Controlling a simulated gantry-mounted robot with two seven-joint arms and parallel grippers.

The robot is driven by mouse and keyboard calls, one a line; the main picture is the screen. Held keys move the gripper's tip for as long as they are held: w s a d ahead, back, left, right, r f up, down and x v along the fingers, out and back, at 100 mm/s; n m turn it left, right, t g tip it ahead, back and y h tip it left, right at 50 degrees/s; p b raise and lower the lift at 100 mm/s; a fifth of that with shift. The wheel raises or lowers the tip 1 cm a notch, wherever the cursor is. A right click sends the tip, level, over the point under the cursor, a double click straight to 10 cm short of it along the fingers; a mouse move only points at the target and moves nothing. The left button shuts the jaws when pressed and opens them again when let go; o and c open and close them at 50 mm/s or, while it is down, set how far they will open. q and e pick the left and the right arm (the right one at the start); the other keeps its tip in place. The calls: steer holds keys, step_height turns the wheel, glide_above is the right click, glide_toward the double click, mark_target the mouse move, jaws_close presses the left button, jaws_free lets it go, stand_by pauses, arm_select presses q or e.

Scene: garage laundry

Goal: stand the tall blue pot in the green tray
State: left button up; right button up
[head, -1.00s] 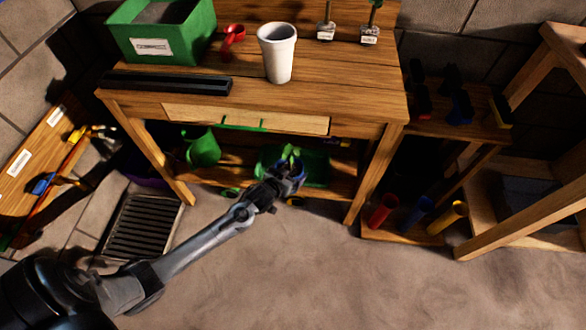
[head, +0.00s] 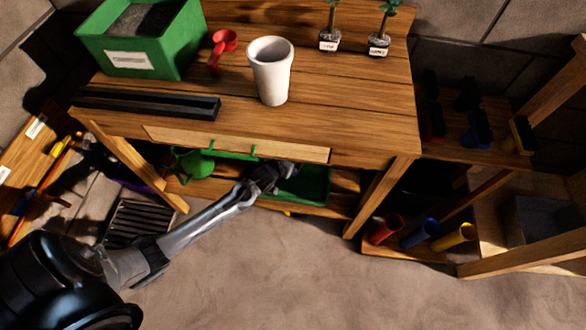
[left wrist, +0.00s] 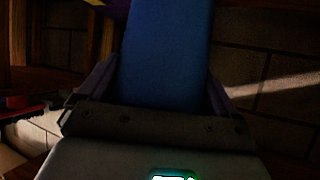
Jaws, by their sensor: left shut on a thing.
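The tall blue pot (left wrist: 165,55) fills the upper middle of the left wrist view, between my two finger sides. My left gripper (head: 284,172) is shut on it, reaching under the bench top. In the head view the pot is hidden behind the gripper and bench edge. The green tray (head: 318,186) lies on the bench's lower shelf, just right of and beyond my left gripper. I cannot tell whether the pot is over the tray or touches it. My right gripper is not in view.
The wooden bench top (head: 340,110) and its front rail overhang the lower shelf. A green watering can (head: 192,163) stands left of my gripper. A white cup (head: 270,72) stands on top. Red, blue (head: 420,234) and yellow tubes sit at lower right. The floor in front is clear.

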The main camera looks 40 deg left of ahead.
arm_select(q)
steer(key=shift+w+f, duration=0.1)
steer(key=shift+f, duration=0.35)
steer(key=f+b, duration=0.2)
steer(key=f, duration=0.1)
steer(key=s+f+b, duration=0.1)
steer(key=f, duration=0.1)
steer(key=shift+d+f+b, duration=0.15)
steer(key=shift+d+b, duration=0.1)
steer(key=shift+b, duration=0.05)
steer(key=shift+w+a+f+b, duration=0.1)
steer(key=shift+w+f+b, duration=0.15)
steer(key=shift+f+b, duration=0.4)
step_height(320, 180, down, 2)
steer(key=shift+f+b, duration=0.2)
steer(key=shift+b, duration=0.4)
steer(key=shift+s+f, duration=0.1)
steer(key=shift+f, duration=0.15)
steer(key=shift+r, duration=0.1)
steer(key=shift+f, duration=0.2)
steer(key=o, duration=1.1)
